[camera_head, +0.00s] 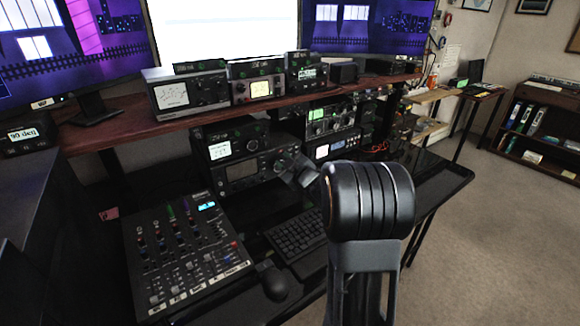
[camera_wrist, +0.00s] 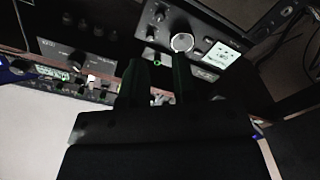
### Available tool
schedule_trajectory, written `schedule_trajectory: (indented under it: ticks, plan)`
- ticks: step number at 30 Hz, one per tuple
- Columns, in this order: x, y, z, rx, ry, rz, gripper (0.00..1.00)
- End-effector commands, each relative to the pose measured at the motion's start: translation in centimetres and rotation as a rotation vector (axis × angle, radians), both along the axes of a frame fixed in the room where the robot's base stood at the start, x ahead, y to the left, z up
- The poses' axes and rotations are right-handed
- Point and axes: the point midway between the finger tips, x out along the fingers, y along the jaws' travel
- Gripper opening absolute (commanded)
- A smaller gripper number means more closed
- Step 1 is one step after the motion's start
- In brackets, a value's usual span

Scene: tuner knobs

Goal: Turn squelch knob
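My gripper (camera_head: 297,170) is in front of the stacked radio units under the shelf. In the wrist view its two dark fingers (camera_wrist: 158,66) stand apart with a gap between them, and I see nothing held. A small green-lit ring (camera_wrist: 157,63) shows in that gap; I cannot tell how far it is from the fingertips. A radio (camera_head: 242,172) with a dial and small knobs is left of the gripper. The wrist view shows a large silver dial (camera_wrist: 182,42) and a lit display (camera_wrist: 221,54). Labels are too small to read, so I cannot tell which knob is squelch.
A mixer (camera_head: 185,250), a keyboard (camera_head: 297,238) and a mouse (camera_head: 273,282) lie on the desk below. The wooden shelf (camera_head: 130,125) above carries several instruments. Other radio units (camera_head: 332,120) stand behind and right of my gripper. Open carpet (camera_head: 490,250) is at right.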

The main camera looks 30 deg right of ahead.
Motion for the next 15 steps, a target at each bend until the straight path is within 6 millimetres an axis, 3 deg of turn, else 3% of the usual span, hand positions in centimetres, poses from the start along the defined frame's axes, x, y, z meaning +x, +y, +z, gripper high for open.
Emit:
schedule_trajectory:
  ticks: [6, 15]
  plan:
    - [-2.2, -0.3, 0.0, 0.001, 0.000, -0.001, 0.26]
    - [-2.7, -0.3, 0.0, 0.000, 0.000, 0.001, 0.26]
